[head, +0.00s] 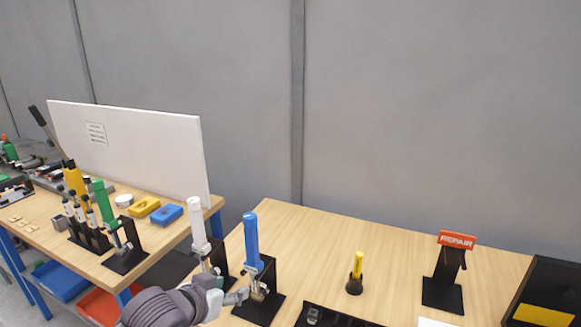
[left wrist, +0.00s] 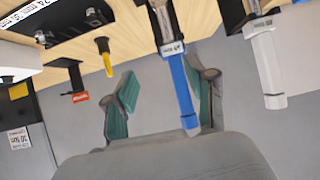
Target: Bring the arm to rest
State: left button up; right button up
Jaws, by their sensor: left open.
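My left gripper (head: 230,296) is at the bottom of the head view, low in front of the white-handled and blue-handled tools. In the left wrist view, which looks upside down, its two teal-padded fingers (left wrist: 162,88) are spread apart. The blue handle (head: 251,240) stands upright on a black stand. It also shows in the left wrist view (left wrist: 184,95), close to the right-hand finger; I cannot tell whether they touch. The white handle (head: 198,222) stands to its left in the head view and outside the fingers in the left wrist view (left wrist: 265,65). My right gripper is not in view.
A yellow-handled tool (head: 357,265) and a red REPAIR sign (head: 457,240) stand on the wooden bench (head: 310,235). A dark box (head: 550,290) is at the right. A second bench at left holds a green-handled tool (head: 103,203), blocks and a white board (head: 130,150).

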pick_arm(q)
jog(key=s+a+f+n+g+y, duration=0.1)
jog(key=s+f+g, duration=0.1)
jog(key=s+f, duration=0.6)
jog(key=s+a+f+g+y, duration=0.1)
jog(key=s+a+f+g, duration=0.2)
jog(key=s, duration=0.9)
jog(key=s+f+n+g+y, duration=0.1)
jog(key=s+f+g+y, duration=0.1)
jog(key=s+f, duration=0.65)
notch_tip(320, 180, down, 25)
jog(key=s+g+b, duration=0.2)
jog(key=s+a+f+b, duration=0.2)
jog(key=s+a+f, duration=0.1)
jog(key=s+f, duration=1.3)
notch_tip(320, 180, down, 3)
jog(key=shift+s+m+g, duration=0.3)
jog(key=shift+s+g, duration=0.05)
jog(key=shift+g, duration=0.05)
jog(key=shift+a, duration=0.1)
